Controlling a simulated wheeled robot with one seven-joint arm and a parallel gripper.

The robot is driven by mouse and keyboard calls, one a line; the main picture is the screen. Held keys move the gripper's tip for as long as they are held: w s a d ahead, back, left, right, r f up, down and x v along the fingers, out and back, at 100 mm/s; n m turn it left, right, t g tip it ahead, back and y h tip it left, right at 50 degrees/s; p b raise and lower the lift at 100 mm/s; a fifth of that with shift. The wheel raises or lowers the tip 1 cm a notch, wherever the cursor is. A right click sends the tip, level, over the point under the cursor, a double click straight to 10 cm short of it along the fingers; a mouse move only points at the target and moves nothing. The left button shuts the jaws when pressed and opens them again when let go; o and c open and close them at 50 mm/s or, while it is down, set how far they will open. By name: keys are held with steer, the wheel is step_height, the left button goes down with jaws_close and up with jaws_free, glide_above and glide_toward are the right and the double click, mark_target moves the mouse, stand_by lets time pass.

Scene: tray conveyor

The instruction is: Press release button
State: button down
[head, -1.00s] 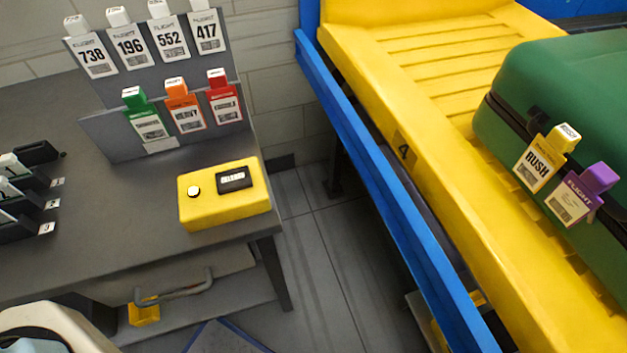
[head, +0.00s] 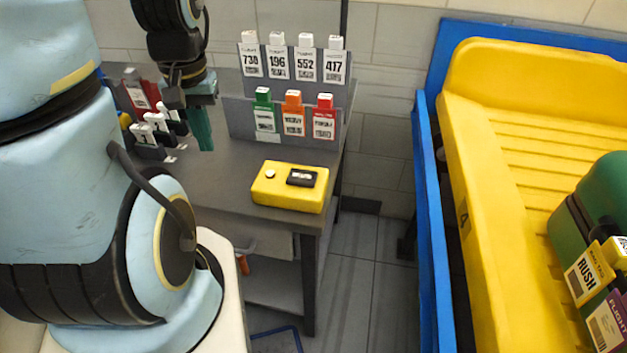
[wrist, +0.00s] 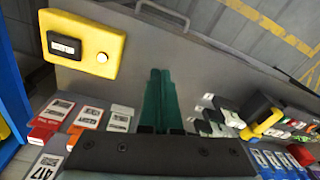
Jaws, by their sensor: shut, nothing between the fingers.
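The release box is a yellow block (head: 289,187) on the right front part of the dark table, with a round white button (head: 270,174) and a small black display (head: 301,177) on top. In the wrist view the yellow box (wrist: 112,40) is at the upper left, its lit button (wrist: 102,58) facing the camera. My gripper (head: 206,140) hangs over the table, left of the yellow box and apart from it. Its green fingers (wrist: 160,85) are together and empty, pointing down in the head view.
A tag rack (head: 290,90) with numbered and coloured tags stands behind the box. Black holders (head: 150,145) sit near my gripper. Right of the table is a yellow tray (head: 510,130) with a green suitcase (head: 610,190) bearing RUSH and FLIGHT tags. The tabletop between gripper and box looks clear.

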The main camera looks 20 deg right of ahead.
steer(key=d+m, duration=0.1)
steer(key=d, duration=0.1)
steer(key=r+m+t+y+p, duration=0.2)
steer(key=m+t+y+p, duration=0.35)
steer(key=m, duration=0.85)
glide_above(294, 171)
steer(key=s+d, duration=0.1)
steer(key=s, duration=0.1)
steer(key=shift+s+d+r+m+y+p, duration=0.1)
steer(key=shift+s+d+m+y+p, duration=0.15)
steer(key=shift+d+m+p, duration=0.25)
steer(key=shift+d, duration=0.15)
step_height(294, 171, down, 9)
steer(key=b, duration=0.7)
stand_by(0.8)
steer(key=shift+f+b, duration=0.35)
steer(key=shift+b, duration=0.1)
